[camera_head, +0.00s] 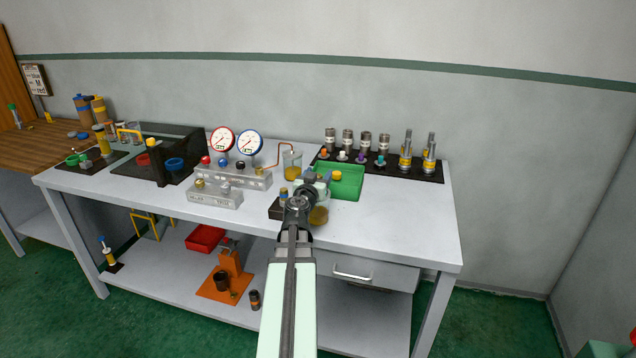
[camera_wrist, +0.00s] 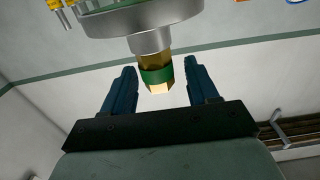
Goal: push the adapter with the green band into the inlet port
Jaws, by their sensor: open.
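The adapter (camera_wrist: 156,78) shows in the wrist view as a brass hex piece with a green band. Its upper end meets a grey metal collar (camera_wrist: 150,42) under a wide round metal body (camera_wrist: 140,18). I cannot tell whether this body holds the inlet port. My gripper (camera_wrist: 160,66) is open, with one blue finger on each side of the adapter and a visible gap at both sides. In the head view my gripper (camera_head: 303,196) is over the bench's front middle; my arm hides the adapter there.
A green tray (camera_head: 350,185) lies just right of my gripper, and a glass beaker (camera_head: 292,166) stands behind it. A metal manifold (camera_head: 233,177) with two gauges (camera_head: 236,141) is to the left. A black rack (camera_head: 420,172) holds several fittings. The bench's front right is clear.

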